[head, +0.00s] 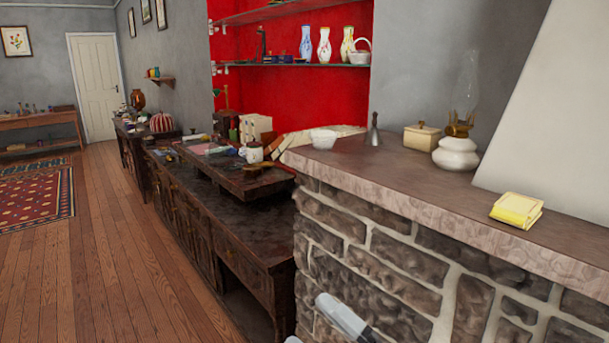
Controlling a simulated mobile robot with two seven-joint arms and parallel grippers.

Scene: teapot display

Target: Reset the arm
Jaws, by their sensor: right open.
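My right gripper (345,318) shows only in part at the bottom edge of the head view, right of centre. Its pale grey and white end is in front of the stone wall, below the stone ledge (420,196). It is open, and nothing shows in it. The rest of the right arm is mostly outside the frame. My left gripper is not in view.
A yellow book (516,210), an oil lamp (457,150), a cream box (421,136) and a white bowl (323,139) stand on the ledge. A dark wooden cabinet (235,222) adjoins on the left.

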